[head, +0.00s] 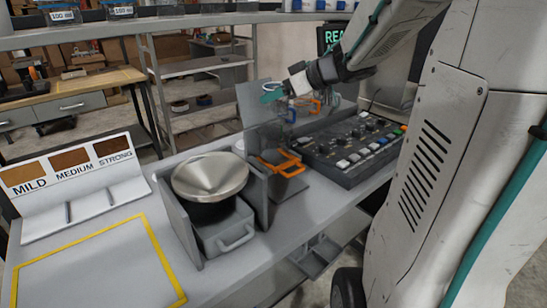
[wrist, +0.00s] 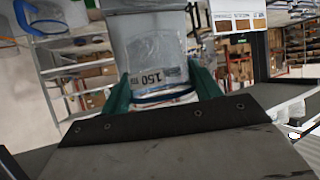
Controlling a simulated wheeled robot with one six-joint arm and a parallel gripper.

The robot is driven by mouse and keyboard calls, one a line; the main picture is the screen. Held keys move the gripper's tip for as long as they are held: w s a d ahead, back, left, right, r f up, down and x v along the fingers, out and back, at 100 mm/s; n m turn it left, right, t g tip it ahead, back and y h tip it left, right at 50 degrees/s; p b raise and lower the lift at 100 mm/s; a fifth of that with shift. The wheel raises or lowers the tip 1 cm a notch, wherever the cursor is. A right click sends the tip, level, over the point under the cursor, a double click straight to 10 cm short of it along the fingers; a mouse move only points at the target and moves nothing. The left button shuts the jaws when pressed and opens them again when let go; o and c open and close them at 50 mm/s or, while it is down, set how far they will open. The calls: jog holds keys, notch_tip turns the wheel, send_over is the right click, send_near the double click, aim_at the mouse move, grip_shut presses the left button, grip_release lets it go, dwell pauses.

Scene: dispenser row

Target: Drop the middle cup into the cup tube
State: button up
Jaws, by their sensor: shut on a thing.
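In the wrist view a clear cup (wrist: 155,62) with a printed 150 mark and a dark blue band sits between the teal fingers of my gripper (wrist: 160,93). My gripper is shut on this cup. In the head view my gripper (head: 285,92) hangs above the back of the counter, beside the button panel. The held cup is too small and see-through to make out clearly there. I cannot tell which thing is the cup tube.
A button panel (head: 352,145) stands on the counter, right of an orange-handled part (head: 280,163). A steel cone-topped unit (head: 210,176) stands left of it. A MILD, MEDIUM, STRONG sign (head: 70,165) stands far left. The yellow-outlined area (head: 90,270) is clear. A shelf (head: 200,22) carries labelled containers.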

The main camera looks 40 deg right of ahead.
jog(key=shift+f, duration=0.9)
jog(key=o, duration=1)
jog(key=shift+o, duration=0.2)
jog(key=shift+s, duration=0.1)
jog(key=v, duration=0.7)
jog(key=shift+s, duration=0.3)
jog(key=shift+d+r, duration=0.1)
jog(key=shift+r, duration=0.05)
